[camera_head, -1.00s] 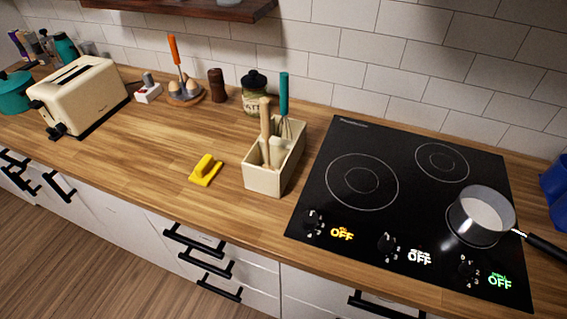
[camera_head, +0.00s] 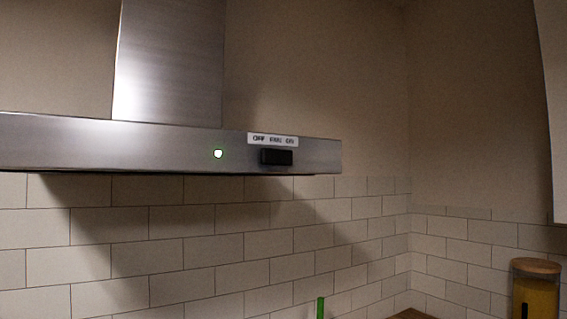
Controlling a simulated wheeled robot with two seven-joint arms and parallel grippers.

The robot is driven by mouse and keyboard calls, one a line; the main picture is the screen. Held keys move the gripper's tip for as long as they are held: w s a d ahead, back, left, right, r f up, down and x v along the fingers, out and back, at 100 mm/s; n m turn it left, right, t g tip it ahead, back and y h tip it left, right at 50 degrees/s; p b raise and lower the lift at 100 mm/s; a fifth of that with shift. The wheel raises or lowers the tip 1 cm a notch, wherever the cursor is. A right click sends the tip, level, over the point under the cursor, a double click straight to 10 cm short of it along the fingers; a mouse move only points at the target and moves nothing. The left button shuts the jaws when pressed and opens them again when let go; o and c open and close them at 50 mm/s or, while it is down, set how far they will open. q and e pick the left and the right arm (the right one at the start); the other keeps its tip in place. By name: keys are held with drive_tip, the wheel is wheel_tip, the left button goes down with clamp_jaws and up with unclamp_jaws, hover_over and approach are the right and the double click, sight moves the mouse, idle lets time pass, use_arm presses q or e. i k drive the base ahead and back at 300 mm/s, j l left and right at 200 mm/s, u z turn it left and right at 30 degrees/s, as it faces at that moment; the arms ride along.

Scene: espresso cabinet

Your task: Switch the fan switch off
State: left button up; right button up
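The fan switch (camera_head: 277,157) is a small black rectangular block on the front edge of a steel range hood (camera_head: 170,146), near its right end. A white label (camera_head: 273,139) with dark lettering sits just above it; the word at its left looks like OFF and the one at its right like ON, but the print is blurred. Which position the switch is in I cannot tell. Neither of my grippers is in view.
White wall tiles (camera_head: 180,250) run below the hood. A yellow jar with a wooden lid (camera_head: 536,266) stands at the lower right. The tip of a green object (camera_head: 320,307) shows at the bottom edge. A pale cabinet edge (camera_head: 553,120) is at the far right.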

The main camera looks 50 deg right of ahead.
sight(268, 156)
drive_tip(key=z, duration=1.45)
drive_tip(key=k+j, duration=0.4)
